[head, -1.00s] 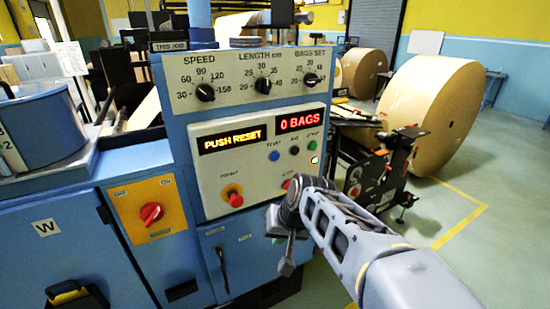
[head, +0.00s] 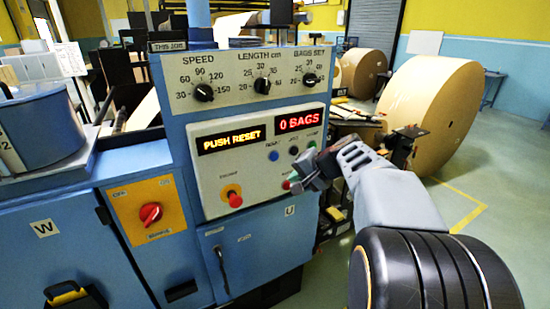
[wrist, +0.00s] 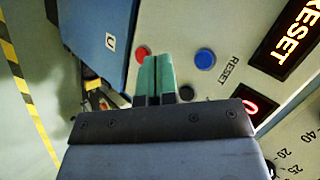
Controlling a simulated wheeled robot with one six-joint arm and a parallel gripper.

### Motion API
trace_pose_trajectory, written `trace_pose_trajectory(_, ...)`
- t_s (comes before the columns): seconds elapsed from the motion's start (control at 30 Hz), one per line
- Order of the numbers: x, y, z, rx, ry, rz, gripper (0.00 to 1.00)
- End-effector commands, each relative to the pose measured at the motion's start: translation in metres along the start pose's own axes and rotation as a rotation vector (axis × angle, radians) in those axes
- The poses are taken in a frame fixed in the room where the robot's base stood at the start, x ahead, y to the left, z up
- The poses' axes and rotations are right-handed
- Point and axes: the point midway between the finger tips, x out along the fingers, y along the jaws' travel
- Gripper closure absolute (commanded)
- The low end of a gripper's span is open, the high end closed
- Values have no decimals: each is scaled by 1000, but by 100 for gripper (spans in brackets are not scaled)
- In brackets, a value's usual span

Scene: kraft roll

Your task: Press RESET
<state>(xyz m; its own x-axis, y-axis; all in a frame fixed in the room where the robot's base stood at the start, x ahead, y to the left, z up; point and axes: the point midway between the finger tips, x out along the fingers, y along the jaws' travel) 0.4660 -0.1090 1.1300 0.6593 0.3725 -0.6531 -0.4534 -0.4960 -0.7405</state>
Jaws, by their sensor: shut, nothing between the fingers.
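The blue RESET button (head: 273,156) sits on the cream control panel (head: 222,178), below the lit display reading PUSH RESET (head: 231,139). In the wrist view the blue button (wrist: 205,57) lies to the right of the fingertips, with the label RESET beside it. My gripper (head: 297,186) is at the lower right of the panel, below and right of the blue button. In the wrist view its green fingertips (wrist: 155,76) are shut together and empty, between the red button (wrist: 143,52) and the blue one. Whether they touch the panel cannot be told.
A black button (head: 294,151) and a green button (head: 312,145) are right of the blue one. A red mushroom button (head: 235,199) sits lower left. A red rotary switch (head: 151,213) is on the orange plate. Large paper rolls (head: 433,110) stand behind at right.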

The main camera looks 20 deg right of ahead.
Motion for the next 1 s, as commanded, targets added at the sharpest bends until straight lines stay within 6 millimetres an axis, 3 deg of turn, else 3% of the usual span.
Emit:
trace_pose_trajectory(0.6, 47, -35, -34, 0, -2, 0, 100)
trace_pose_trajectory(1.0, 59, -43, -42, -1, -1, 1, 100)
